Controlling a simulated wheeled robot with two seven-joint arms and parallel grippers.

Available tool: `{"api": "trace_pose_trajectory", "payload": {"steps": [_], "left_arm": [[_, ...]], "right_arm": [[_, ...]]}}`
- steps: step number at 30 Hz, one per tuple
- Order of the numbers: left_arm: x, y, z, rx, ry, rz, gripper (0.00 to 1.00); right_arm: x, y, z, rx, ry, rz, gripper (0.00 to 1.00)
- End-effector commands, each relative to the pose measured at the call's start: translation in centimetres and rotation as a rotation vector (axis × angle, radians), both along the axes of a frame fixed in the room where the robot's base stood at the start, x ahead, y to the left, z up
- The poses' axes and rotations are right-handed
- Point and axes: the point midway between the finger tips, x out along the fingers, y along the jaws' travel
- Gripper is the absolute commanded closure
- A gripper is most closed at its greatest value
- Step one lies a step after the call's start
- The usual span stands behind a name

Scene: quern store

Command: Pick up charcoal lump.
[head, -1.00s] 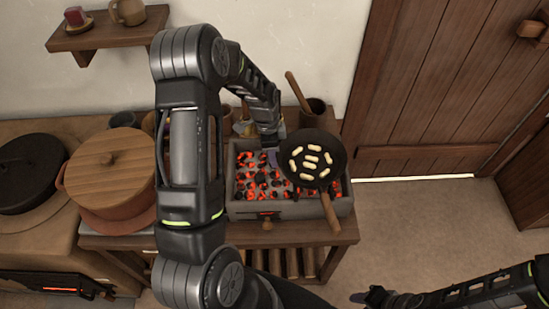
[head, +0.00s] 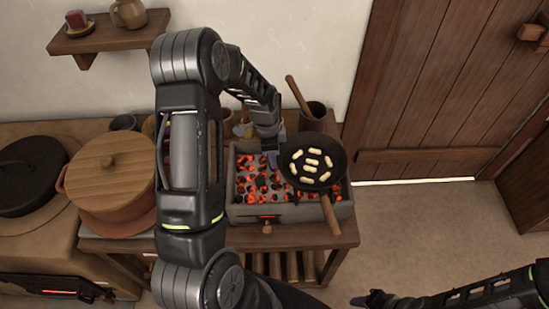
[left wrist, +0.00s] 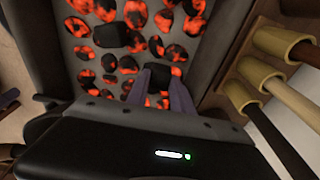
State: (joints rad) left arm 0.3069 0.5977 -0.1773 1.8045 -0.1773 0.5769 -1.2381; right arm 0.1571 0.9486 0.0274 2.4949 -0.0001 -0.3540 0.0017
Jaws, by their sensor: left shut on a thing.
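Black and glowing charcoal lumps lie in the brazier (head: 233,200) in the head view. My left gripper (head: 273,161) reaches down over the coals, just left of the frying pan. In the left wrist view its two purple-grey fingers (left wrist: 163,90) are shut on a dark charcoal lump (left wrist: 158,84) at the coal bed; I cannot tell whether it is clear of the other coals. Another black lump (left wrist: 110,36) lies beyond it. My right gripper (head: 372,298) shows dark and small at the bottom of the head view; its jaws are unclear.
A frying pan (head: 338,160) with several pale pieces sits over the brazier's right side, its handle (head: 331,214) pointing forward. A cup (head: 313,115) with a wooden handle stands behind. A lidded pot (head: 110,170) is at left. Open floor (head: 430,230) lies to the right.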

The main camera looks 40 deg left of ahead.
Motion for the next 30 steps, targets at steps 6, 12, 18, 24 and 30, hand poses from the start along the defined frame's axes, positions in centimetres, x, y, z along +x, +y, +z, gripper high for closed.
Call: {"api": "trace_pose_trajectory", "payload": {"steps": [6,12,18,24,30], "left_arm": [[-0.4,0.8,0.8,0.001,-0.001,0.002,1.00],[-1.8,2.9,2.3,0.002,-0.002,0.004,1.00],[-3.8,6.2,4.3,0.001,-0.002,0.006,1.00],[-5.7,9.2,6.1,0.002,-0.002,0.004,1.00],[-7.0,11.2,7.5,0.001,-0.001,0.002,1.00]], "right_arm": [[0.0,0.0,-0.4,0.001,-0.001,0.001,0.64],[0.1,0.0,-1.0,0.002,-0.003,0.000,0.64],[0.1,0.0,-1.8,0.002,-0.003,0.000,0.64],[0.1,0.0,-2.4,0.001,-0.003,0.000,0.64],[0.1,0.0,-2.8,0.001,-0.003,0.000,0.64]]}}
